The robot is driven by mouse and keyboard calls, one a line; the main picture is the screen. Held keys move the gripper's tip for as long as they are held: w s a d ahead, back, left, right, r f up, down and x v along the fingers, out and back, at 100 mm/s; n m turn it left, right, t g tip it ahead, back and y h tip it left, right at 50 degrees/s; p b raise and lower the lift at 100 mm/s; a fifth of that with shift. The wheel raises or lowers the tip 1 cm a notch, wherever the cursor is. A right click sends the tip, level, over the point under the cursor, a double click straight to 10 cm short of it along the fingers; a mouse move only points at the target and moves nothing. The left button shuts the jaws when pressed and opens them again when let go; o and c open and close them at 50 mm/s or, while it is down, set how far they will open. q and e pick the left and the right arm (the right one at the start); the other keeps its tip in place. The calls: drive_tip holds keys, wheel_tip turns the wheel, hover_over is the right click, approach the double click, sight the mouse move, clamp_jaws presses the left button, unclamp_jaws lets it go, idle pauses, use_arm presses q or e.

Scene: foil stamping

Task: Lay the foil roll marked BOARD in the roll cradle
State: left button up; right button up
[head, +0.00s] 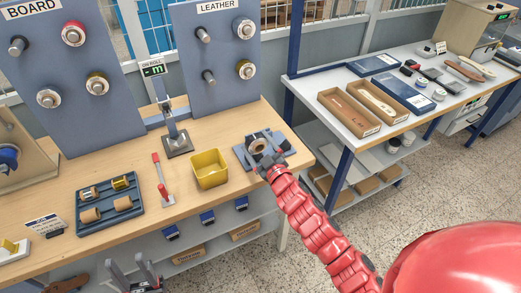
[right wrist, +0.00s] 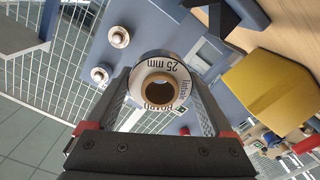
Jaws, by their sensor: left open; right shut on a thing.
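The foil roll marked BOARD (right wrist: 158,84) shows end-on in the right wrist view, with a brown core and a white label reading "25 mm" and "BOARD". My right gripper (head: 268,161) is shut on this roll, which also shows in the head view (head: 257,146). The roll is over a blue-grey fixture (head: 240,153), which looks like the roll cradle, at the bench's right end. The gripper and roll hide much of it, and I cannot tell whether the roll touches it. My left gripper (head: 146,285) is open and empty at the bottom, in front of the bench.
A yellow bin (head: 208,169) stands just left of the fixture. A blue tray (head: 107,221) with several small parts lies further left, near a red-handled tool (head: 162,187). Pegboards marked BOARD (head: 60,85) and LEATHER (head: 222,50) stand behind, holding rolls.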

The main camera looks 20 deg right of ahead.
drive_tip(key=shift+w+a+f+b, duration=0.1)
drive_tip(key=shift+w+f+b, duration=0.2)
drive_tip(key=shift+w, duration=0.35)
drive_tip(key=shift+w+a+f+b, duration=0.1)
drive_tip(key=shift+w+f+b, duration=0.2)
drive_tip(key=shift+w, duration=0.3)
drive_tip(key=shift+f+b, duration=1.05)
drive_tip(key=shift+f, duration=0.45)
drive_tip(key=o, duration=1.3)
drive_tip(key=shift+s, duration=0.1)
